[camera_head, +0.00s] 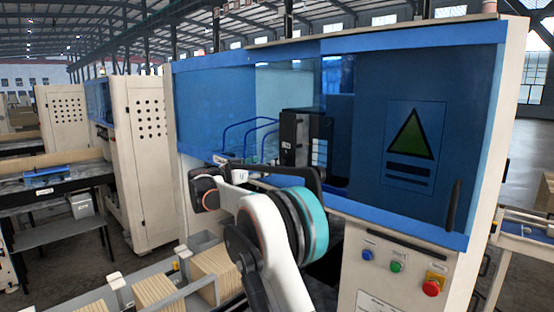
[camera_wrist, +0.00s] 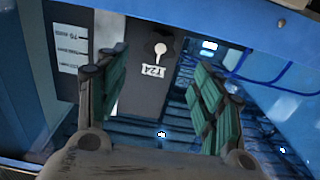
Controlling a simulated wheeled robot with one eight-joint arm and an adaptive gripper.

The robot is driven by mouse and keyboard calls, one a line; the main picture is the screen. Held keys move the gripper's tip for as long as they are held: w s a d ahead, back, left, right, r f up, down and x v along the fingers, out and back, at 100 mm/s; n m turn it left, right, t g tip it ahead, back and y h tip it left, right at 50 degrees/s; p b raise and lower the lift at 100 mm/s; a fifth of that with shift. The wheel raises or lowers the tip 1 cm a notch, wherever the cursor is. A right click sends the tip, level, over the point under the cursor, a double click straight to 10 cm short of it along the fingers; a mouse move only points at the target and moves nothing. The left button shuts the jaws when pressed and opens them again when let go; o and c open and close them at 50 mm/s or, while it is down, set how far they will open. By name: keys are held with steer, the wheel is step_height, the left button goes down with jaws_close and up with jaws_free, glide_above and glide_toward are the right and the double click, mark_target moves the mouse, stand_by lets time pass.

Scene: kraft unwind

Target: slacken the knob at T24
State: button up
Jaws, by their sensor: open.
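The T24 knob (camera_wrist: 160,50) is a small pale round piece with a short stem, on a dark grey panel face in the wrist view. The T24 label (camera_wrist: 153,70) is just below it and reads upside down. My gripper (camera_wrist: 159,64) is open, with its green-padded fingers either side of the knob in the picture. Nothing is between the fingers, and no contact with the knob shows. In the head view a black box (camera_head: 302,138) stands inside the blue machine opening. The knob cannot be made out there, and my arm covers the area in front.
Blue bent rails (camera_head: 250,135) stand left of the black box. A blue cover with a green triangle sign (camera_head: 410,135) fills the right side. Below it are buttons, including a red one (camera_head: 432,288). A blue frame edge (camera_wrist: 225,15) crosses the top of the wrist view.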

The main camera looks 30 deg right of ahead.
mark_target(278, 161)
steer(key=p+x, duration=0.2)
steer(key=x, duration=0.6)
steer(key=shift+w+d, duration=0.1)
steer(key=shift+d, duration=0.1)
steer(key=c, duration=1.1)
